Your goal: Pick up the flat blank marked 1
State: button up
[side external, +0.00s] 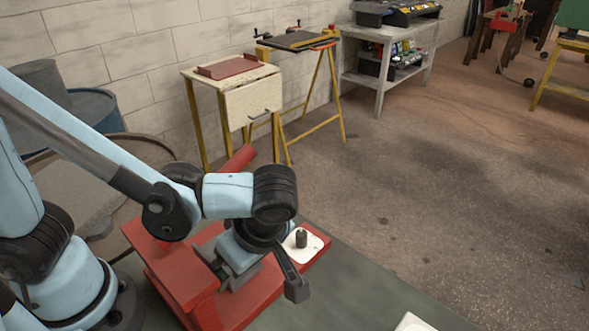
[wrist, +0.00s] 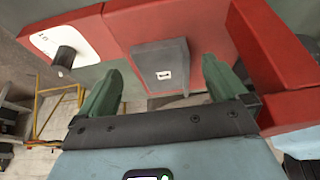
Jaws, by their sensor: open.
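A flat grey block with a small white label (wrist: 161,60) sits against the red frame in the wrist view. The label carries a dark mark, too small to read for sure, so I cannot confirm it is a 1. My gripper (wrist: 162,75) is open, with one green-grey finger to each side of the block and neither seen touching it. In the side view my gripper (side external: 240,268) is low over the red frame, partly hidden by my wrist, and the block cannot be made out there.
The red frame (side external: 184,272) stands on a dark green bench (side external: 350,295). A white plate (side external: 314,246) at its right end bears a dark upright cylinder (side external: 301,238). Another white piece (side external: 412,323) lies at the front edge. Red frame walls (wrist: 262,45) rise close to the right finger.

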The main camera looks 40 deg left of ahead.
jog(key=shift+x, duration=1.5)
jog(key=c, duration=1.7)
jog(key=shift+r, duration=0.15)
